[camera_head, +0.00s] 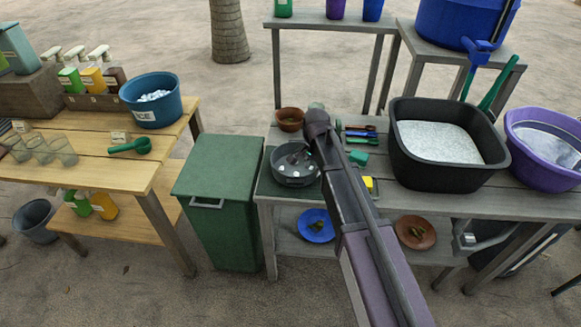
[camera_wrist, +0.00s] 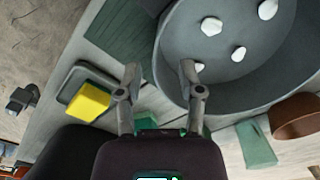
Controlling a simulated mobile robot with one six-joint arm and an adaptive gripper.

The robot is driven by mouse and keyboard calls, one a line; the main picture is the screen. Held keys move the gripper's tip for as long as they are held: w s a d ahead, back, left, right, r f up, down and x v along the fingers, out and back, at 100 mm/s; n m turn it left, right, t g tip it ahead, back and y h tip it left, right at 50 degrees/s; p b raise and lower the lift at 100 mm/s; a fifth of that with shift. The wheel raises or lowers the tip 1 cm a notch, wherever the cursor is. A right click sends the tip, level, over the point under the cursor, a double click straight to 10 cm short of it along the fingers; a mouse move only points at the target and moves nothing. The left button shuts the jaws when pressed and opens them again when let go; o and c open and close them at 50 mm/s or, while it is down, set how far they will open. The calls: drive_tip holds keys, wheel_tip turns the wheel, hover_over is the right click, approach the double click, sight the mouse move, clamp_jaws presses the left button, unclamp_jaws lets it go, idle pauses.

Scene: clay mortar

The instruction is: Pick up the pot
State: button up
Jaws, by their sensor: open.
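The pot (camera_head: 296,181) is dark grey and round, with several white pieces inside. It stands upright at the left end of the grey workbench, beside my arm. In the wrist view the pot (camera_wrist: 262,72) fills the upper right, cut off by the frame. My gripper (camera_wrist: 160,70) is open and empty there, at the pot's edge. Its left finger lies outside the rim in the picture and its right finger overlaps the pot's side. I cannot tell the fingers' height or whether they touch.
A terracotta bowl (camera_head: 290,122) stands behind the pot. A yellow block (camera_wrist: 88,102) lies near my gripper. A black tub (camera_head: 404,166) and a purple basin (camera_head: 520,160) take up the bench's right. A green bin (camera_head: 218,225) stands left of the bench.

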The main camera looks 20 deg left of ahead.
sight(311, 182)
drive_tip(key=shift+f, duration=0.1)
drive_tip(key=shift+f+b, duration=2.5)
drive_tip(key=shift+b, duration=0.15)
clamp_jaws()
